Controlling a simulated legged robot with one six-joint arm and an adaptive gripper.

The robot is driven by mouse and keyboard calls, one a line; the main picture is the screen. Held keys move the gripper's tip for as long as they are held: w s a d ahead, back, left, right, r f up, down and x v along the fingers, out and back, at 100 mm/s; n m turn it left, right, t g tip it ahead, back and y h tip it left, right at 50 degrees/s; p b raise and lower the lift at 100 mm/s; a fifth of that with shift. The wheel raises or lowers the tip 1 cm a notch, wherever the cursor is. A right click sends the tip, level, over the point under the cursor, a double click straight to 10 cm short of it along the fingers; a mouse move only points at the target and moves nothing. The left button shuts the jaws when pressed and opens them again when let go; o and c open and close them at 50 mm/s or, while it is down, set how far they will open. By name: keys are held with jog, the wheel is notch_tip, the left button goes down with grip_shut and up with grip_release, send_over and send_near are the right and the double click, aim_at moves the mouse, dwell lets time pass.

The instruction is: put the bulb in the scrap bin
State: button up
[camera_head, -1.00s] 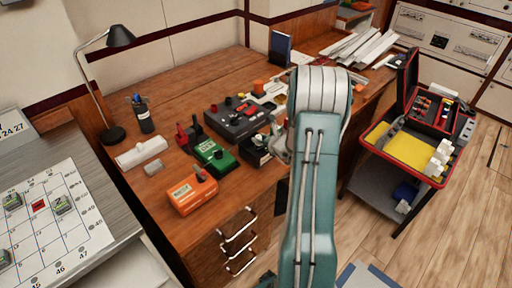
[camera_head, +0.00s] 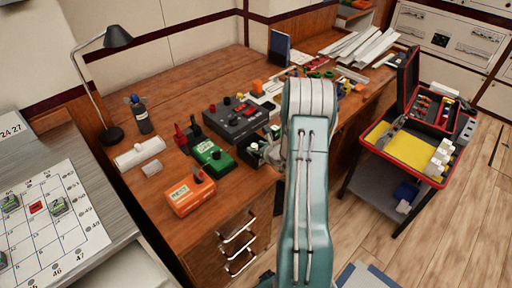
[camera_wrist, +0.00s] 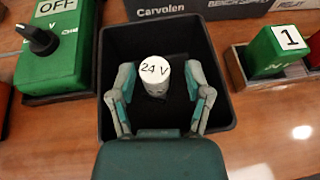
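The bulb (camera_wrist: 154,78) shows in the wrist view as a pale cylinder with a white top marked "24 V". It is inside the outline of the scrap bin (camera_wrist: 219,121), a black open-topped square box. I cannot tell whether the bulb rests on the bin's floor. My gripper (camera_wrist: 160,72) is open above the bin, its fingers on either side of the bulb with gaps to it. In the head view the bin (camera_head: 258,160) stands near the desk's front edge, and my arm hides most of the gripper.
A green box marked OFF (camera_wrist: 62,50) with a black knob stands left of the bin. A tray with a green block marked 1 (camera_wrist: 272,52) is to the right. A dark box marked Carvolen (camera_wrist: 210,8) is behind. An orange box (camera_head: 190,196) sits near the desk's front.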

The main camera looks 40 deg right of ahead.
jog(key=shift+d, duration=0.15)
jog(key=shift+r, duration=0.15)
jog(key=d+v, duration=0.1)
jog(key=v, duration=1.1)
jog(key=a+r+n+g+y, duration=0.35)
jog(key=a+r+n, duration=0.4)
jog(key=a, duration=0.45)
jog(key=a+r+n+g+y, duration=0.2)
jog(key=a+r+n+y, duration=0.45)
jog(key=a, duration=0.65)
jog(key=s+a+r+n+g+h, duration=0.45)
jog(key=s+a+n, duration=0.4)
jog(key=n, duration=0.45)
jog(key=s+r+n+t+h, duration=0.2)
jog(key=s+r+n+h, duration=0.2)
jog(key=s+n, duration=0.3)
jog(key=shift+s+r+n+h, duration=0.35)
jog(key=shift+r+n, duration=0.55)
jog(key=shift+n, duration=0.3)
